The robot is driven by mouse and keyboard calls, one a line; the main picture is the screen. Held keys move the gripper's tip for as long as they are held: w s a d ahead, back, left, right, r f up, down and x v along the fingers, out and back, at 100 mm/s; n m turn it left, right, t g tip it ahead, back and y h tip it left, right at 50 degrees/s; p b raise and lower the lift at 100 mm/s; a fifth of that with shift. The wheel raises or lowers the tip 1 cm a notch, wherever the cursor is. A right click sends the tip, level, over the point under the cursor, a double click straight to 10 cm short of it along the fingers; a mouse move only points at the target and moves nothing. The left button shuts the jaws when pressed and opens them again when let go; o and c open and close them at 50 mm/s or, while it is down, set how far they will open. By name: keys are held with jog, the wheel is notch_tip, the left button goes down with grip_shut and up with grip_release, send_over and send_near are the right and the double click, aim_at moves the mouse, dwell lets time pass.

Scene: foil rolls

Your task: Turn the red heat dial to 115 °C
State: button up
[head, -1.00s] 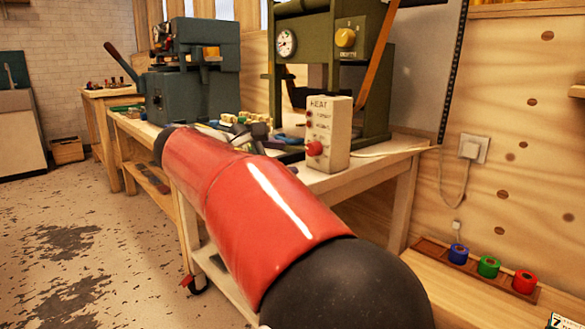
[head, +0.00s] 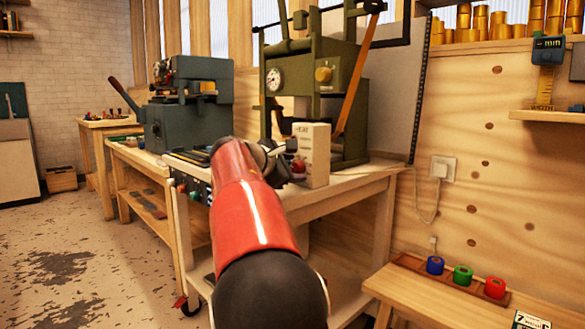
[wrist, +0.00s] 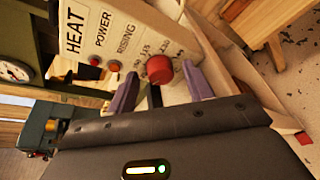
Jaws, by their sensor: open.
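The red heat dial (wrist: 160,69) is on the front of the cream HEAT box (wrist: 125,38), with numbers printed around it. In the head view the HEAT box (head: 313,150) stands on the workbench, and the dial (head: 298,166) shows beside my gripper (head: 283,160). In the wrist view my gripper (wrist: 160,92) is open, its two purple-grey fingers reaching toward the dial, one on either side of it in the picture. I cannot tell whether they touch it. The dial's pointer and exact setting cannot be read.
A green press (head: 325,85) stands behind the HEAT box. The wooden workbench (head: 340,190) carries both. A blue-grey machine (head: 188,115) is farther left. Blue, green and red foil rolls (head: 463,275) sit on a low shelf at right.

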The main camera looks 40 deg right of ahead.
jog(key=shift+d, duration=0.15)
jog(key=c, duration=1)
jog(key=shift+o, duration=0.2)
jog(key=shift+f, duration=0.1)
jog(key=shift+b, duration=0.4)
jog(key=shift+s+f+m+t+b, duration=0.1)
jog(key=shift+f+m+t+b, duration=0.25)
jog(key=shift+m+b, duration=0.65)
jog(key=shift+m+t+h+b, duration=0.3)
jog(key=shift+m+b, duration=0.2)
jog(key=shift+b, duration=0.6)
jog(key=shift+s+r+m+t+b, duration=0.1)
jog(key=shift+m+t+b, duration=0.25)
jog(key=shift+m+b, duration=0.35)
jog(key=shift+m+h, duration=0.4)
jog(key=shift+m, duration=0.4)
